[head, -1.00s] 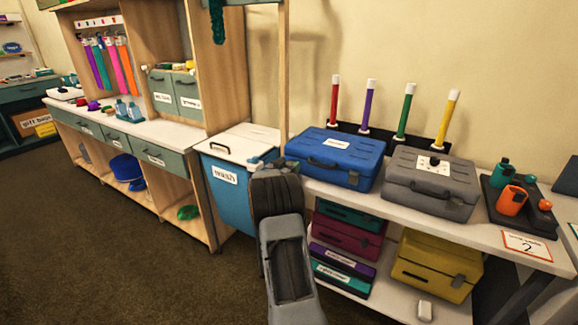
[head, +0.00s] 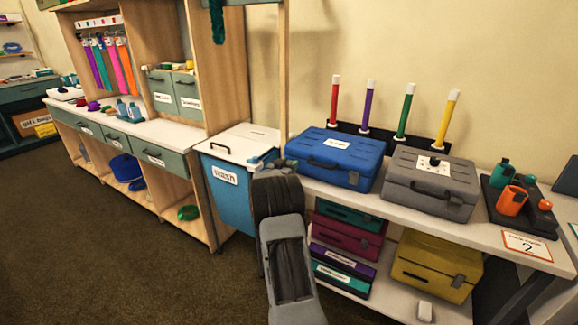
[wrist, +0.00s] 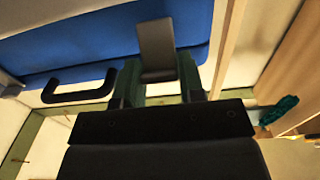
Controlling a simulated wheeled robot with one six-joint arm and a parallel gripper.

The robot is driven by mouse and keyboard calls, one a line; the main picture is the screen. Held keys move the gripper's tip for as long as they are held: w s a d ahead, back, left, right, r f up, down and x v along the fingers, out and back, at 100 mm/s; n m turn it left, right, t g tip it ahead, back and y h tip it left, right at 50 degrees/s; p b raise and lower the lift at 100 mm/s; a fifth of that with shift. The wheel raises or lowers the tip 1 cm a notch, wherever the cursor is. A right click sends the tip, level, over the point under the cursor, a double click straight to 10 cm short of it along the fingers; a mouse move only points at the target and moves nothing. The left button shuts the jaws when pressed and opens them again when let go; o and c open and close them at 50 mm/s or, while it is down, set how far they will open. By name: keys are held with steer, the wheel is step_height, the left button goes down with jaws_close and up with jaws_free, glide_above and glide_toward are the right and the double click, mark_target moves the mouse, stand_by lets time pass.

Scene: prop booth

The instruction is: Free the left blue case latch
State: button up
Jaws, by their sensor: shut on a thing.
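The blue case (head: 335,158) stands closed on the white bench top, with a white label on its lid and a dark handle on its front. In the wrist view, its blue front (wrist: 85,50) fills the upper left, with the black handle (wrist: 80,88) beside my gripper. My gripper (wrist: 158,80) is shut on the left latch, a grey plate (wrist: 157,45) that shows between and beyond the fingers. I cannot tell whether the latch is lifted off its catch. In the head view, my gripper (head: 278,166) is at the case's front left corner and the left latch is hidden. The right latch (head: 353,178) shows.
A grey case (head: 432,185) stands just to the right. A wooden post (head: 284,70) rises close to my gripper's left, beside a blue bin (head: 225,190). Coloured wands (head: 368,105) stand behind. More cases (head: 350,235) fill the shelf below.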

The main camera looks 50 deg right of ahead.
steer(key=f+h+b, duration=0.1)
steer(key=b, duration=0.2)
steer(key=shift+a+f, duration=0.1)
steer(key=f+h+b, duration=0.1)
steer(key=h+b, duration=0.1)
steer(key=b, duration=0.4)
steer(key=shift+a+f+t, duration=0.2)
steer(key=shift+t, duration=0.2)
steer(key=h+b, duration=0.1)
steer(key=b, duration=0.2)
steer(key=h+b, duration=0.1)
steer(key=b, duration=0.2)
steer(key=shift+s+a+f+t+h, duration=0.1)
steer(key=shift+a+f+t+h, duration=0.05)
steer(key=shift+f+t+h, duration=0.2)
steer(key=h+b, duration=0.1)
steer(key=b, duration=0.2)
steer(key=shift+h, duration=0.25)
steer(key=o, duration=0.9)
steer(key=shift+o, duration=0.2)
